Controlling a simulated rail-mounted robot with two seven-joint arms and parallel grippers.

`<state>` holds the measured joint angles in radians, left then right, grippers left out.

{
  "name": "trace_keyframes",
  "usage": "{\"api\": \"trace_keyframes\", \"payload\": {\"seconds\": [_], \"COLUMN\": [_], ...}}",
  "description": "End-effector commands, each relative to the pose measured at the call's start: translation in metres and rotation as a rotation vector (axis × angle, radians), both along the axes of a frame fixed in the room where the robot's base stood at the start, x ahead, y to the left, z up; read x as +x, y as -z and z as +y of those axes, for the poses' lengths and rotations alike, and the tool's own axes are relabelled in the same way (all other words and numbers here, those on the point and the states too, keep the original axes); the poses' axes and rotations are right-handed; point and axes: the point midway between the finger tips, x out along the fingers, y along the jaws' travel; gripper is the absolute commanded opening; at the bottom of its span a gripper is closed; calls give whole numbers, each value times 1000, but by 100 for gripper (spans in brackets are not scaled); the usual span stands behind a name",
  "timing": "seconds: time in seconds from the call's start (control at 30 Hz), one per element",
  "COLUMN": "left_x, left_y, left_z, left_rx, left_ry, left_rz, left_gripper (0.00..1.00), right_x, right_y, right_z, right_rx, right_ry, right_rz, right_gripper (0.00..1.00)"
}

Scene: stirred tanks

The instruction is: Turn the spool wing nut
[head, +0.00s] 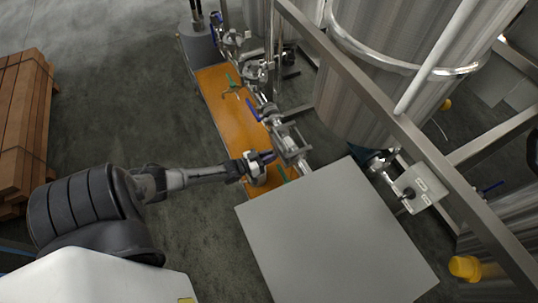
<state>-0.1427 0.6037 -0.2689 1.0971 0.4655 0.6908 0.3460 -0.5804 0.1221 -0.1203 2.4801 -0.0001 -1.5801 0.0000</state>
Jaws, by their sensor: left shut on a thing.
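My left gripper (258,167) comes in from the left over the orange tray and is shut at the lower end of the metal pipe spool (291,143). The spool wing nut is hidden or too small to make out between the fingers. A dark blue piece shows at the fingertips. A green piece (283,173) lies just right of the gripper. My right gripper is not in view.
The orange tray (212,88) runs under the piping, with a blue lever (253,108) and a green handle (232,83) above it. A grey panel (330,235) lies close below right. Steel frame bars (345,65) and a large tank (375,80) stand right. Stacked planks (22,120) are far left; floor between is clear.

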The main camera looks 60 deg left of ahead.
Motion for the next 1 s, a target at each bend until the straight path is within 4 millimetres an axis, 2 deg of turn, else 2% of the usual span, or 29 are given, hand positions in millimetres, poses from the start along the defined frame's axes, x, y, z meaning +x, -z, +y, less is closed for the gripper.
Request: {"api": "trace_keyframes", "payload": {"seconds": [0.4, 0.9, 0.93, 1.0], "left_x": [0, 0, 0, 0], "left_y": [1, 1, 1, 1], "left_z": [0, 0, 0, 0], "left_rx": [146, 159, 159, 159], "left_ry": [-1, -1, -1, -1], "left_rz": [-8, -9, -9, -9], "left_gripper": [0, 0, 22, 28], "right_x": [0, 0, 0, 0], "right_y": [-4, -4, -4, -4], "right_z": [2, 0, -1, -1], "right_rx": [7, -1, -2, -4], "right_ry": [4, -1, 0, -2], "right_rz": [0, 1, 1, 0], "right_gripper": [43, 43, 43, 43]}}
